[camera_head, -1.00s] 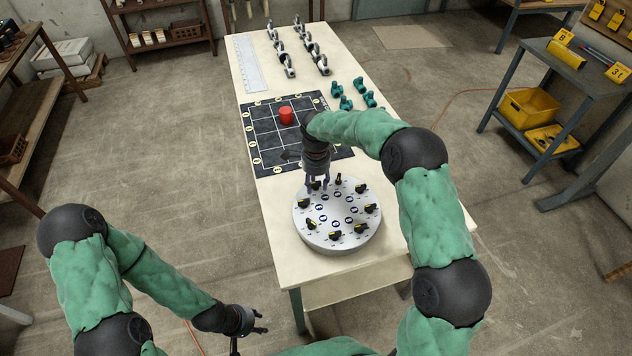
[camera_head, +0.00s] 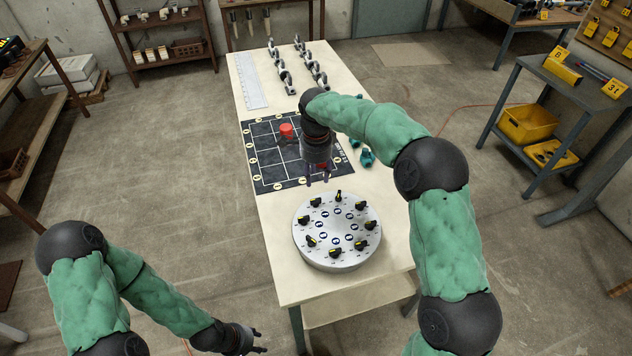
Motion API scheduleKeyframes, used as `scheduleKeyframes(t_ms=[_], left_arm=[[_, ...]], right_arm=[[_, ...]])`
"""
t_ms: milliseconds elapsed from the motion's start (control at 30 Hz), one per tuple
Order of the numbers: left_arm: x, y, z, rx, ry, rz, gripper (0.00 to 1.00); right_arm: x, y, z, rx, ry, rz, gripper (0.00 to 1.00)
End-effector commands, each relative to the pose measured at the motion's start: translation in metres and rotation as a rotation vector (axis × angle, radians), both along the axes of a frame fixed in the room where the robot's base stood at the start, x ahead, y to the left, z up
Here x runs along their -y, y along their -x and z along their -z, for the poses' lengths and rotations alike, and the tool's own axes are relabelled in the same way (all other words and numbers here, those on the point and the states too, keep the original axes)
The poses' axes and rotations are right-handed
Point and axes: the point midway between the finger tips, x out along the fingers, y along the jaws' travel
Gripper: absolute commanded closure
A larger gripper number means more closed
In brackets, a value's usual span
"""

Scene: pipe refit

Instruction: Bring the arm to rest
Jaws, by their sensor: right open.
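My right gripper (camera_head: 317,178) is open and empty. It hangs above the table, pointing down, between the white round dial plate and the dark grid mat. My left gripper (camera_head: 258,342) is low at the bottom of the view, left of the table and apart from it; its fingers look spread. The round plate (camera_head: 309,256) carries several black knobs with yellow marks. The dark grid mat (camera_head: 268,172) has a red cylinder (camera_head: 287,130) on it. My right arm hides part of the teal fittings (camera_head: 366,157).
The cream table (camera_head: 290,285) also bears a white ruler strip (camera_head: 251,80) and two rows of grey-and-black pipe clamps (camera_head: 285,82) at its far end. A blue-grey cart with a yellow bin (camera_head: 528,122) stands at the right. The floor left of the table is clear.

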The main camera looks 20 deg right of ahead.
Motion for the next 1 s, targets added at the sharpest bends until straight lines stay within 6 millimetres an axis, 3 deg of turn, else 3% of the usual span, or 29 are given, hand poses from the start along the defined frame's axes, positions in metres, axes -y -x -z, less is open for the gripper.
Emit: scheduleKeyframes(t_ms=[633, 1000], left_arm=[[0.000, 0.000, -0.003, 0.000, 0.000, 0.000, 0.60], [0.000, 0.000, -0.061, 0.001, 0.000, 0.000, 0.60]], right_arm=[[0.000, 0.000, -0.008, 0.001, 0.000, 0.000, 0.56], [0.000, 0.000, -0.065, 0.001, 0.000, 0.000, 0.56]])
